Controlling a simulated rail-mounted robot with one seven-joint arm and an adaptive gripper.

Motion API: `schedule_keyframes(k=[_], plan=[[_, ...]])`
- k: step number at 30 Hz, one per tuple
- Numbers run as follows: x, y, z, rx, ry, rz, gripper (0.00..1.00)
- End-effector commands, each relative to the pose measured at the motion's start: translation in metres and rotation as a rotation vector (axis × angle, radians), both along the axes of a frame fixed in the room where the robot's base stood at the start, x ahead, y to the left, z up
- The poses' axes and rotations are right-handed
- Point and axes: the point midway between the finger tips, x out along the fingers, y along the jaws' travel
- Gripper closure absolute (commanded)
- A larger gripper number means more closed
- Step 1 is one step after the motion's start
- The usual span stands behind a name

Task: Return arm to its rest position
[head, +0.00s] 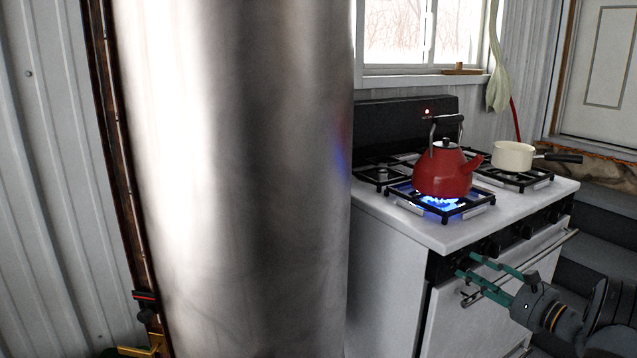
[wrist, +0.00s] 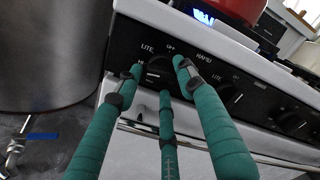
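My gripper (head: 467,265) has teal fingers and reaches from the lower right to the front control panel of the white stove (head: 398,222). The wrist view shows the fingertips (wrist: 151,72) spread apart, with a black knob (wrist: 158,66) beyond and between them, near the word "LITE". I see no clear contact with the knob. The fingers hold nothing that I can make out. A red kettle (head: 443,174) stands on the front left burner, over a lit blue flame (head: 440,203).
A large metal cylinder (head: 235,180) stands close to the stove's left side. A cream saucepan (head: 513,156) sits on a right burner. An oven handle (head: 520,267) runs across the front below the knobs. Dark steps (head: 600,240) are at the right.

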Motion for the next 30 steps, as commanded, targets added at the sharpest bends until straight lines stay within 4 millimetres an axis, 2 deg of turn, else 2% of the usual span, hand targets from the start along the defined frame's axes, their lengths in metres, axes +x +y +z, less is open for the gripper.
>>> schedule_keyframes(k=[1,8,22,30], plan=[[0.0,0.0,0.008,0.031,0.02,0.0,0.61],[-0.005,-0.003,0.004,0.164,0.103,-0.004,0.61],[-0.091,-0.056,0.0,0.165,0.102,-0.001,0.61],[-0.087,-0.057,0.005,0.396,0.245,0.007,0.61]])
